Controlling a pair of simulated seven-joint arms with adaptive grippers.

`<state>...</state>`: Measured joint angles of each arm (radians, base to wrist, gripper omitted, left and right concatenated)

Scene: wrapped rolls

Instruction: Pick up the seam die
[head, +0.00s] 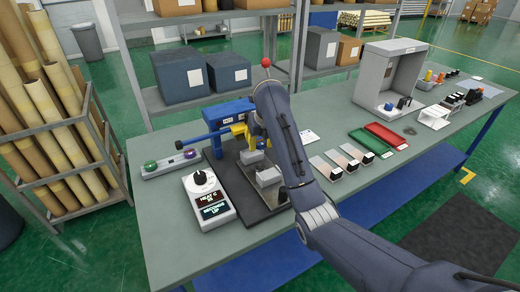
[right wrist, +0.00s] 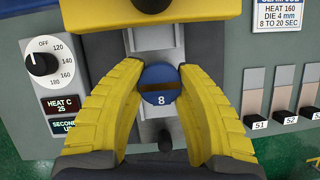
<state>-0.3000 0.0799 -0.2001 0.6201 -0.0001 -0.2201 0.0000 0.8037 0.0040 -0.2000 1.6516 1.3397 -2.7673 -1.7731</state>
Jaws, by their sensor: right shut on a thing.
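The seam die is a blue disc marked 8 (right wrist: 160,98), seen in the right wrist view. My right gripper (right wrist: 160,74) has its two yellow fingers closed on either side of the disc. A grey metal bar or slide shows behind the disc, and I cannot tell whether the disc touches it. In the head view my right arm covers most of the gripper and the die, at the blue and yellow press (head: 228,112) on its dark base. The press's yellow block also shows at the top of the right wrist view (right wrist: 100,14). My left gripper is not in view.
A white heat controller with a black knob (head: 209,200) stands left of the press. A grey holder (head: 158,171) with green and purple round pieces is further left. Labelled sample strips (head: 326,167), green and red trays (head: 387,135) and a grey booth (head: 390,62) lie to the right.

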